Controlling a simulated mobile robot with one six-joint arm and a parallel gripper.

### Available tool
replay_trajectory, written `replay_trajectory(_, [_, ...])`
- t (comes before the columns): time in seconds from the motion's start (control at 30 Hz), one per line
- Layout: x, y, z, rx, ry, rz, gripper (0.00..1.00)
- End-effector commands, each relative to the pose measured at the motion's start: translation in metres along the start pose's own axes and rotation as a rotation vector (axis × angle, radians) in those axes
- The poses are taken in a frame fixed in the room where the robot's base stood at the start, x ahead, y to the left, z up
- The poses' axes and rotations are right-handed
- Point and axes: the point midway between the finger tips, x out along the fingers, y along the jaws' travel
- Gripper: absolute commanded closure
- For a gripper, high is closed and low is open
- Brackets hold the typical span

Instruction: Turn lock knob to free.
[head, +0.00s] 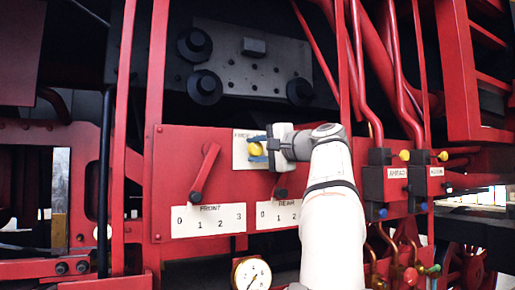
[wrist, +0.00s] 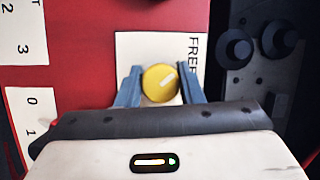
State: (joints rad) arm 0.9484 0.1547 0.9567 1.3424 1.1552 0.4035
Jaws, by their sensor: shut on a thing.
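The lock knob is a round yellow knob (wrist: 158,86) with a short white mark. It sits on a white label plate (wrist: 124,50) on the red panel. In the wrist view the mark slants toward the upper right, on the side where the sideways word FREE is printed. My gripper (wrist: 160,80) has its blue fingers on either side of the knob and is shut on it. In the head view the knob (head: 255,149) shows at the tip of my gripper (head: 258,150). The right part of the plate (head: 239,152) is hidden there behind my gripper.
A red lever (head: 205,172) stands left of the knob above the FRONT number plate (head: 208,220). The REAR number plate (head: 272,214) is below, partly behind my arm. A pressure gauge (head: 251,274) is lower down. Valve blocks with pipes (head: 386,184) stand at right.

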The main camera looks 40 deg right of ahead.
Motion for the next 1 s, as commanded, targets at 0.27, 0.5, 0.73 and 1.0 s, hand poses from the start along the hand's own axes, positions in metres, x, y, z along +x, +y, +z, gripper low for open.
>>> replay_trajectory(0.27, [0.0,-0.0006,0.0003,-0.062,-0.002,0.024,0.89])
replay_trajectory(0.5, [0.0,-0.0003,0.0004,-0.07,-0.003,0.027,0.89])
replay_trajectory(0.73, [0.0001,-0.0003,0.0005,-0.07,-0.003,0.027,0.64])
replay_trajectory(1.0, [0.0002,-0.0002,0.0005,-0.068,-0.003,0.027,0.45])
